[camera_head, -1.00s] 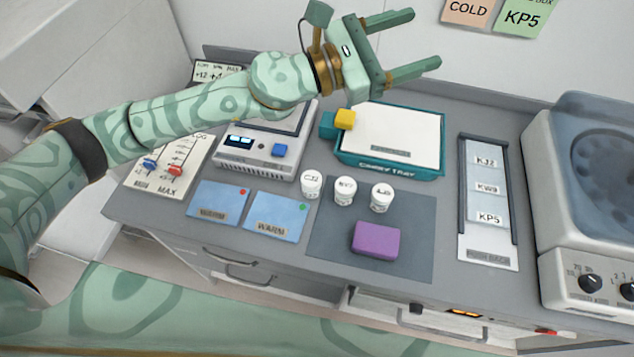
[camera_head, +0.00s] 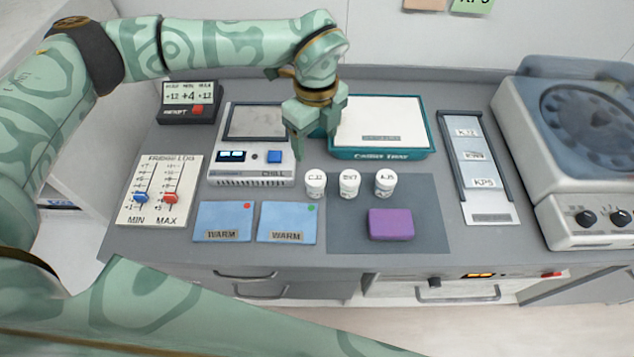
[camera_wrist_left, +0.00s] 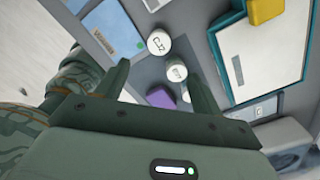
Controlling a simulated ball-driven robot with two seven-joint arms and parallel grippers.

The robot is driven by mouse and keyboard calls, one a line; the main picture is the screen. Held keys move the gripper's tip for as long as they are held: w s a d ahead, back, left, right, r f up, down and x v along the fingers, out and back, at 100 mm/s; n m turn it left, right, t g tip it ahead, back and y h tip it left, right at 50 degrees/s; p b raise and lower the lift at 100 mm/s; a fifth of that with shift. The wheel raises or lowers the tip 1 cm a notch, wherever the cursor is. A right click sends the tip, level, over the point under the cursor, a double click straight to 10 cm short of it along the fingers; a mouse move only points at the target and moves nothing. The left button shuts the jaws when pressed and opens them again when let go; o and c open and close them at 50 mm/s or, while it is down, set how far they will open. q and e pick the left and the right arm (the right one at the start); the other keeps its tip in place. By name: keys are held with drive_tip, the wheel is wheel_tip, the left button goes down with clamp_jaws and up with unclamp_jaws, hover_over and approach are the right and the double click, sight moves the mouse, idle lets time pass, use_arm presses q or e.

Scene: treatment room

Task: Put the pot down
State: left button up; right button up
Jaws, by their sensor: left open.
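Three small white pots with dark labels stand upright in a row on the counter: the left pot (camera_head: 315,184), the middle pot (camera_head: 349,184) and the right pot (camera_head: 385,183). My right gripper is not in view.
A teal-rimmed cooler tray (camera_head: 385,154) lies behind the pots. A yellow block (camera_wrist_left: 265,9) shows on it in the wrist view. A chill unit (camera_head: 250,179), two blue warm pads (camera_head: 222,218), a purple block (camera_head: 390,224), a label rack (camera_head: 488,217) and a large machine (camera_head: 590,215) surround them.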

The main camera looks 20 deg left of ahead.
sight(316, 177)
use_arm(q)
wheel_tip(316, 177, down, 9)
drive_tip(key=shift+f+b, duration=0.2)
drive_tip(key=shift+b, duration=0.2)
drive_tip(key=shift+s+f, duration=0.1)
drive_tip(key=shift+f, duration=0.75)
wheel_tip(316, 177, down, 4)
drive_tip(key=shift+a+f+b, duration=0.1)
drive_tip(key=shift+b, duration=0.35)
drive_tip(key=shift+f, duration=0.15)
drive_tip(key=c, duration=1)
drive_tip(key=shift+c, duration=0.8)
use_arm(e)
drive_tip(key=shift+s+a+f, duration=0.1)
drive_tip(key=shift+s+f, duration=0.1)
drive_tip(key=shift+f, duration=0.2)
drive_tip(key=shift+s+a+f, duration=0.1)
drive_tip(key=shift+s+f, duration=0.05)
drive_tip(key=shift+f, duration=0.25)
use_arm(q)
drive_tip(key=shift+r, duration=0.2)
